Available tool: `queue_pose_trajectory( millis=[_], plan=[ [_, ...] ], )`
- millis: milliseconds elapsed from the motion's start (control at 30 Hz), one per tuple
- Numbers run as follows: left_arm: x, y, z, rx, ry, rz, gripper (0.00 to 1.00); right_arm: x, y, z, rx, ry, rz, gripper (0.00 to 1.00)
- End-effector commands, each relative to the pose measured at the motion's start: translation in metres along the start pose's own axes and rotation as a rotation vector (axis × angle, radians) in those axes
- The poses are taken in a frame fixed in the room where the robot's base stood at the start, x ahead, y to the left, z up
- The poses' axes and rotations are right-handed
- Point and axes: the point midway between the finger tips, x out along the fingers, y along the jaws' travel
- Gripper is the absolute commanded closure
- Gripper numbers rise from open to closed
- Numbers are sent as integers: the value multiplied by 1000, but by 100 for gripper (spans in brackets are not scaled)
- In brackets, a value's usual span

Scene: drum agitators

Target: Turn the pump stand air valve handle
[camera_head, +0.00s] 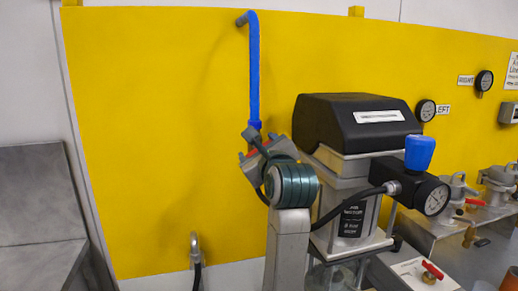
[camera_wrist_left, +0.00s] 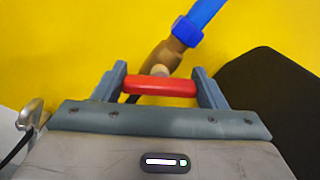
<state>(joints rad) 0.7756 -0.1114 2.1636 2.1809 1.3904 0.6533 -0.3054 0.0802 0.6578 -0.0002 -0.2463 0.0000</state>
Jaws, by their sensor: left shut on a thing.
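The air valve's red handle (camera_wrist_left: 160,87) lies crosswise between the two fingers of my left gripper (camera_wrist_left: 160,80) in the left wrist view, and the gripper is shut on it. The brass valve body (camera_wrist_left: 163,58) is just beyond the handle, under a blue hose fitting (camera_wrist_left: 187,31). In the head view my left gripper (camera_head: 251,147) is at the lower end of the blue hose (camera_head: 254,75), in front of the yellow panel. It hides most of the valve there; a bit of red shows between the fingers. My right gripper is in neither view.
A black-topped pump unit (camera_head: 345,120) stands close to the right of my left gripper. A regulator with a blue knob (camera_head: 419,152) and a black hose is further right. The yellow panel (camera_head: 150,130) left of the valve is mostly clear, with a metal pipe fitting (camera_head: 195,247) below.

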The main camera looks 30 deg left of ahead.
Motion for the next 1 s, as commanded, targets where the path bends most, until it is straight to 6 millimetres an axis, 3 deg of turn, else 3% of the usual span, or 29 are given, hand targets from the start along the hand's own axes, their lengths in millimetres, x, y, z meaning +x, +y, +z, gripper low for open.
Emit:
queue_pose_trajectory(
  millis=[500,1000],
  plan=[
    [0,-2,1,417,1,2,57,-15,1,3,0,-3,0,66],
    [0,-2,0,551,-1,1,57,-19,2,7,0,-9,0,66]
  ],
)
